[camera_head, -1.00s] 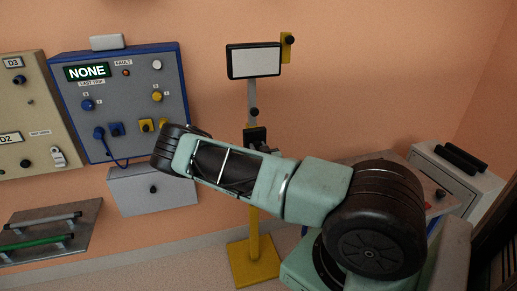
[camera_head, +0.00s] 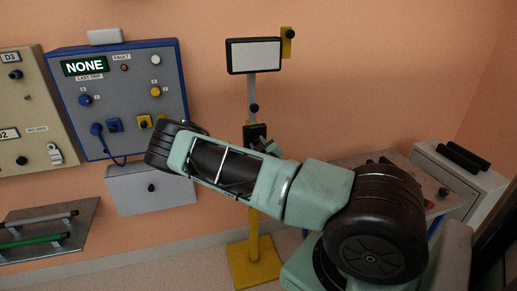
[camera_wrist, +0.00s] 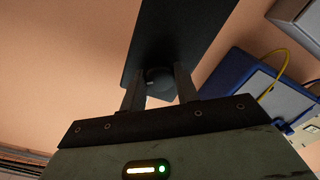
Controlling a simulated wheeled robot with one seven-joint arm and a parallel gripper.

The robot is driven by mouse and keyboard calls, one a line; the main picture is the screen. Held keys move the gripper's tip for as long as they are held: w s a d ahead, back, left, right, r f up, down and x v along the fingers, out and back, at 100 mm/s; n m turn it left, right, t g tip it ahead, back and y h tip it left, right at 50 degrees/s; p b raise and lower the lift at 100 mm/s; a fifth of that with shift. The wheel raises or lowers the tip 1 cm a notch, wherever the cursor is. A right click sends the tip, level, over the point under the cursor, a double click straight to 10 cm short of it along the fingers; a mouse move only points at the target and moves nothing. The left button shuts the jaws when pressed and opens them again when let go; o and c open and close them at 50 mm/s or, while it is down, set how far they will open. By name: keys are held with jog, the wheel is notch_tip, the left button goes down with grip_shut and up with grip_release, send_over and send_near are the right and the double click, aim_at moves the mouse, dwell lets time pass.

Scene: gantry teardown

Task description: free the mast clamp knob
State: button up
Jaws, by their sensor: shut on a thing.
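The mast (camera_head: 251,88) is a grey post on a yellow foot, with a flat screen at its top. A small black knob (camera_head: 254,108) shows on the post below the screen. A black clamp block (camera_head: 254,133) sits lower, partly hidden by my arm. In the wrist view my gripper (camera_wrist: 159,74) has its two dark fingers on either side of a round black knob (camera_wrist: 158,82), shut on it. A wide dark plate (camera_wrist: 180,35) lies behind that knob. My gripper is mostly hidden behind my arm in the head view.
A blue-framed panel (camera_head: 183,100) with knobs and a cable hangs at left, with a grey box (camera_head: 170,200) below it. A yellow bracket with a black knob (camera_head: 290,34) is beside the screen. A white cabinet (camera_head: 480,180) stands at right. The mast's yellow foot (camera_head: 253,265) is on the floor.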

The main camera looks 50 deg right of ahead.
jog(key=n+b, duration=0.4)
jog(key=n, duration=0.6)
jog(key=shift+n, duration=0.6)
jog(key=o, duration=1)
